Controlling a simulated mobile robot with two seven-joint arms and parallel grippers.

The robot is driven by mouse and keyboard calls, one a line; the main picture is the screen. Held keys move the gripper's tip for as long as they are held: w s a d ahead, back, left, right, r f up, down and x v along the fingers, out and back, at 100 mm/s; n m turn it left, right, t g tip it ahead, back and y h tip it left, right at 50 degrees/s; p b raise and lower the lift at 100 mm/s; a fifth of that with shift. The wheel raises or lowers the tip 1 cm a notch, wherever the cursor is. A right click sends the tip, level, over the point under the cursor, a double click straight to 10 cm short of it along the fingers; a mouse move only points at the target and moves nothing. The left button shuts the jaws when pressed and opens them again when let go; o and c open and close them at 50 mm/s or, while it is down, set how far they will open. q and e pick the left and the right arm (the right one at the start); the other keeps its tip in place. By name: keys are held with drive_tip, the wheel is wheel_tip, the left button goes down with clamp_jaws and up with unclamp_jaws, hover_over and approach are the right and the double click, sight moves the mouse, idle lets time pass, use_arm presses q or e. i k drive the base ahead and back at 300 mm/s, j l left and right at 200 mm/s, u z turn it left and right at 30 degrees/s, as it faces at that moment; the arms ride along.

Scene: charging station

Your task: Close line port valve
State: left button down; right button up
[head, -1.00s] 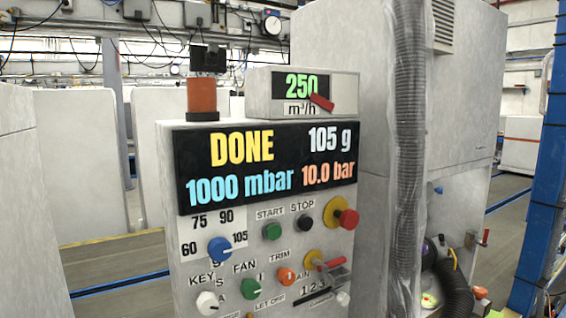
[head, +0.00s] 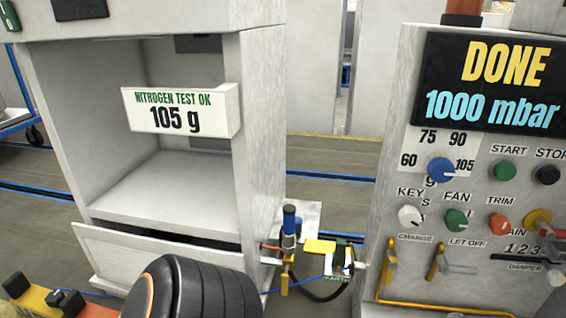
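A small valve fitting with a yellow lever (head: 285,277) and a blue-capped cylinder (head: 290,222) sits beside the open cabinet's right wall. A yellow block (head: 320,247) and a green-labelled part stand just right of it, joined by a black hose (head: 322,294). On the console front, a yellow lever (head: 391,262) hangs under the CHARGE label and another yellow lever (head: 434,262) under LET OFF. No label reading "line port" is legible, so I cannot tell which of these is the line port valve.
The grey cabinet (head: 262,130) at left holds a sign (head: 183,109) reading NITROGEN TEST OK, 105 g. The console screen (head: 490,85) reads DONE, 1000 mbar.

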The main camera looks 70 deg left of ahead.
sight(285, 277)
drive_tip(key=u, duration=2.15)
drive_tip(key=k+j+u, duration=0.2)
drive_tip(key=j, duration=0.2)
drive_tip(key=j+u, duration=0.2)
drive_tip(key=j, duration=0.15)
drive_tip(key=i, duration=0.05)
